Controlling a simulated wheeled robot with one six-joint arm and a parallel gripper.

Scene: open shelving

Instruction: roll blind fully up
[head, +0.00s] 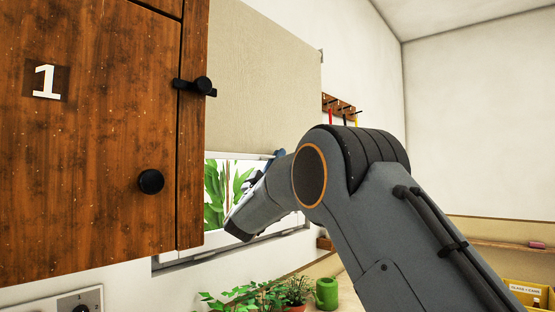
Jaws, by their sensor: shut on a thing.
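The beige roll blind (262,80) hangs over the upper part of the window (230,240). Its lower edge is a little below mid-picture, and glass with green leaves shows beneath it. My gripper (254,178) is at the blind's lower edge, mostly hidden by my own wrist and arm. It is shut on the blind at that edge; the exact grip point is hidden. A small blue part (279,154) shows beside my wrist at the edge.
A wooden cabinet (90,130) marked 1, with black knobs, stands close at left, overlapping the blind's left side. A hook rack (339,106) hangs right of the blind. Potted plants (296,290) and a green watering can (326,293) stand below. Yellow bins (528,294) are at lower right.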

